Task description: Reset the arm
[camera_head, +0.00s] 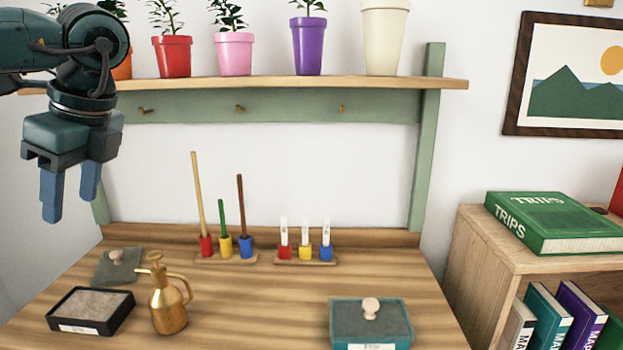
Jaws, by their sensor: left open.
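My left gripper (70,194) hangs at the upper left, fingers pointing down. Its two blue fingers are apart and nothing is between them. It is in front of the shelf's left end and above the wooden tabletop (250,310). My left arm (90,55) comes in from the left edge, bent at a dark teal joint. My right gripper is not in view.
Potted plants, including a red pot (171,57), stand on the shelf (290,84). The table's middle front is clear.

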